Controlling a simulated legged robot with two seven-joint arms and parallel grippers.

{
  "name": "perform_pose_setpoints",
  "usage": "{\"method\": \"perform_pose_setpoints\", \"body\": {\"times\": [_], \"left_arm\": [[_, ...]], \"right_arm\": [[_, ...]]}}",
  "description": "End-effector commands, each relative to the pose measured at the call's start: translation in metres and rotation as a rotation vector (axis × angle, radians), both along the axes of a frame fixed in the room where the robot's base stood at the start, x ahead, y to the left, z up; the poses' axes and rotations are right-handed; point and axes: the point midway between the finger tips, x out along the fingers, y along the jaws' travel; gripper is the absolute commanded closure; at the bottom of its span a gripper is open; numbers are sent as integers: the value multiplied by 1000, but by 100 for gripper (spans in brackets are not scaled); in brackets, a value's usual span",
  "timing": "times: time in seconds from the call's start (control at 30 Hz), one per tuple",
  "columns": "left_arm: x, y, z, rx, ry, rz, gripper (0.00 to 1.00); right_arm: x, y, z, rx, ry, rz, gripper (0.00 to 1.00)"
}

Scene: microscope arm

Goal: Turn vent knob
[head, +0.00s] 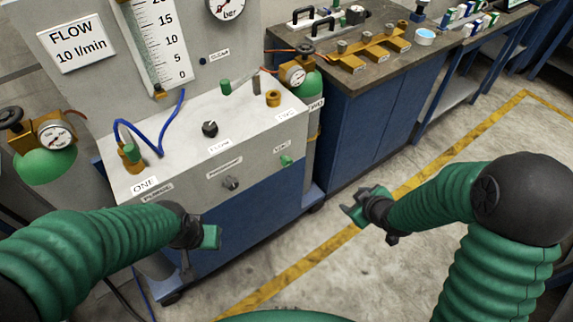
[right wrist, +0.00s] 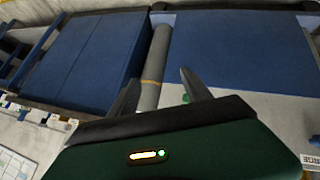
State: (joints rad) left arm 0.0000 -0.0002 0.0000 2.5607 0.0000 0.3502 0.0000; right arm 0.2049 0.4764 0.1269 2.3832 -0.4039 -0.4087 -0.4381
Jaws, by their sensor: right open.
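The small green vent knob (head: 286,160) is on the front face of the white and blue console, just below a label that seems to read VENT. A small green spot that looks like the same knob (right wrist: 186,98) shows beside one finger in the right wrist view. My right gripper (head: 352,208) is open and empty, out in front of the console and to the right of the knob, apart from it. Its two spread fingers (right wrist: 160,85) show in the right wrist view. My left gripper (head: 207,238) is low in front of the console's left part; its jaws are not clear.
The console (head: 245,215) also bears a black flow knob (head: 210,128), a dark front knob (head: 231,183) and a blue hose (head: 150,145). A blue workbench (head: 375,130) with brass parts stands right of it. The floor in front is clear, with yellow lines.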

Motion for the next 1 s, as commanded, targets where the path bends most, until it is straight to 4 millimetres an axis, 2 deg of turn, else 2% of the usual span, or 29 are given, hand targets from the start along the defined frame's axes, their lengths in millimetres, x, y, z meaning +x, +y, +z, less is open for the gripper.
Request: {"method": "perform_pose_setpoints", "body": {"times": [0.03,0.1,0.17,0.23,0.33,0.47,0.57,1.0], "left_arm": [[0,0,-48,0,0,0,64],[0,0,-74,0,0,0,64],[0,0,-92,0,0,0,64],[1,0,-106,0,0,0,64],[1,0,-115,0,-1,0,64],[1,0,-114,0,-1,0,64],[1,0,-115,0,-1,0,64],[1,0,-136,0,-1,0,64]], "right_arm": [[20,14,-62,9,-107,133,43],[42,42,-91,37,-310,307,43],[50,60,-103,68,-486,404,43],[52,74,-106,104,-665,461,43],[49,81,-99,133,-837,485,43],[51,86,-90,141,-909,489,43],[62,95,-89,141,-909,492,43],[152,160,-91,141,-906,489,43]]}}
